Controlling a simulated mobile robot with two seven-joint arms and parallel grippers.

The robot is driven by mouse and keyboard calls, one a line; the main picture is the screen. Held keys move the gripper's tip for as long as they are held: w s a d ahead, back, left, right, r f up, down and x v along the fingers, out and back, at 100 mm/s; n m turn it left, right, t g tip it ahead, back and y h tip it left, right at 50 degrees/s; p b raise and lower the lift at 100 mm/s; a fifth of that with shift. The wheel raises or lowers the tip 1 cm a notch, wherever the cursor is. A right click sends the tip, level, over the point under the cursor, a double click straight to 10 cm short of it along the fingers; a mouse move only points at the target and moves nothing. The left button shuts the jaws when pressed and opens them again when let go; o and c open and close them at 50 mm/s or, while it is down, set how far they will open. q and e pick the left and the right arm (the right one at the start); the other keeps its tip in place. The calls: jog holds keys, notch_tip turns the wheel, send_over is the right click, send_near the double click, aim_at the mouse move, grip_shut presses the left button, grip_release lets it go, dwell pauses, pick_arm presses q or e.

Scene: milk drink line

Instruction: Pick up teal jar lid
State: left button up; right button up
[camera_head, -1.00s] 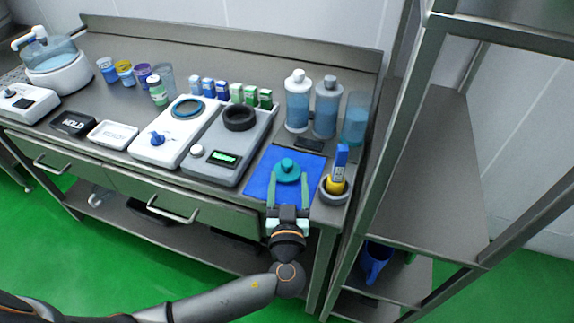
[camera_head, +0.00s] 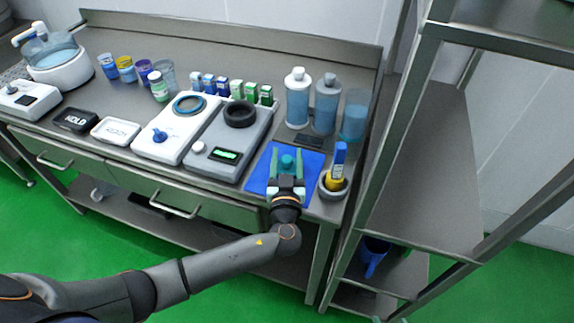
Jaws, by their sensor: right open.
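The teal jar lid (camera_head: 287,161) with its raised knob is over the blue mat (camera_head: 312,163) at the right end of the counter. My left gripper (camera_head: 288,155) reaches over the mat from the front, with one pale green finger on each side of the lid. The fingers stand apart and hide the lid's sides; I cannot tell whether they press on it. The lid looks level, and I cannot tell whether it touches the mat. Only a small tip of my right gripper (camera_head: 378,319) seems to show at the bottom edge.
A grey cup (camera_head: 333,193) with a yellow and blue item stands right of the mat. Bottles (camera_head: 297,105) and a clear beaker (camera_head: 354,122) stand behind it. A grey scale (camera_head: 216,165) is left of the mat. A metal rack (camera_head: 385,150) rises at the right.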

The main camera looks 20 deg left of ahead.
pick_arm(q)
grip_shut()
dwell(0.3)
jog(key=shift+r, duration=0.1)
dwell(0.4)
